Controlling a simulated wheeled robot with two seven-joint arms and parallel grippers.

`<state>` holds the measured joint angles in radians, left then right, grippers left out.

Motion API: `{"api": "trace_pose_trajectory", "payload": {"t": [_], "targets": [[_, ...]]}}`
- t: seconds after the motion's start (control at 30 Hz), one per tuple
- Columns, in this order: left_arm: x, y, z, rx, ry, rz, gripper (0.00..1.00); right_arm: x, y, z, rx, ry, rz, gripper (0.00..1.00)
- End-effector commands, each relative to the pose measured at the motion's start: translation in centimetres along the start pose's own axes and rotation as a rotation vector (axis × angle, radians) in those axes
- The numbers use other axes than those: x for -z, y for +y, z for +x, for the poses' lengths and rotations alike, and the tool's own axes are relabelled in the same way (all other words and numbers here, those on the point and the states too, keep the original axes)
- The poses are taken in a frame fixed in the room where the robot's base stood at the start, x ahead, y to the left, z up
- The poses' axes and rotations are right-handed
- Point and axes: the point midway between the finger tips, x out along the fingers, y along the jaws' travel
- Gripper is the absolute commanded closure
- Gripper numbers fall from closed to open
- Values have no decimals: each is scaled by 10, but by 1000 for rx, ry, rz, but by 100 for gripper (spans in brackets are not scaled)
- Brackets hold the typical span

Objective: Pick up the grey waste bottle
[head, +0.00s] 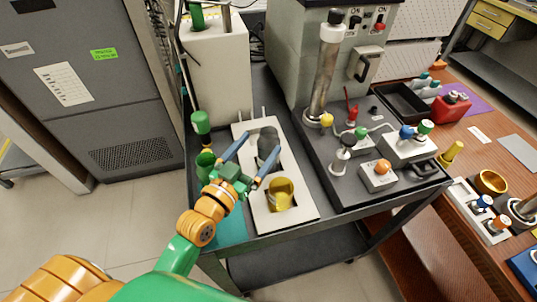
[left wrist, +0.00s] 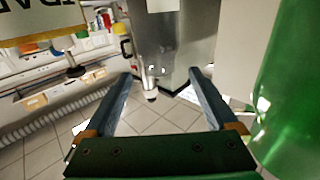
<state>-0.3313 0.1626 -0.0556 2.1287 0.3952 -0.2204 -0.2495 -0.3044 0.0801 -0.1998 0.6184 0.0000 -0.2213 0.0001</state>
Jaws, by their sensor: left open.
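A dark grey rounded shape (head: 268,140), which looks like the grey waste bottle, sits in the rear opening of a white tray (head: 303,206) on the dark cart. My left gripper (head: 264,142) is open, with its blue fingers spread and their tips on either side of the grey shape in the head view. I cannot tell how high the fingers are above it. In the left wrist view the open fingers (left wrist: 156,78) have nothing between them, and the bottle does not show there. My right gripper is not in view.
A yellow cup (head: 281,192) sits in the tray's front opening, close to my right-hand finger. Green-topped items (head: 201,122) stand left of the gripper. A white box (head: 218,75) stands behind. A dark apparatus base (head: 338,185) with knobs and a metal column lies right.

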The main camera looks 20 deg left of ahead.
Motion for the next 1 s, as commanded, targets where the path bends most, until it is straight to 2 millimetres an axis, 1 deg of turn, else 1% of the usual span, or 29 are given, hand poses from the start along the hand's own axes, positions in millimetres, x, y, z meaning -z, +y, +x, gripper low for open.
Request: {"api": "trace_pose_trajectory", "payload": {"t": [0.17,0.3,0.4,0.5,0.67,0.77,0.8,0.87,0.9,0.97,1.0], "targets": [[1,0,23,1,4,0,8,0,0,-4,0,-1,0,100],[2,0,54,1,4,1,8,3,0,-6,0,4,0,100],[1,-1,70,1,2,1,8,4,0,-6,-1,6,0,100],[0,0,76,0,1,2,8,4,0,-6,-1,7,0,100],[0,0,75,0,1,2,8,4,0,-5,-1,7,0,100],[0,0,75,0,0,2,33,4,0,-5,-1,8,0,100],[0,0,75,0,0,2,43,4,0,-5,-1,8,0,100],[0,0,75,0,0,2,60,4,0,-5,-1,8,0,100],[0,0,75,0,0,2,70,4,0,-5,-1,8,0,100],[0,0,75,1,0,2,87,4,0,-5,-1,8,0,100],[0,0,75,1,0,2,97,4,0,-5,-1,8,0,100]]}}
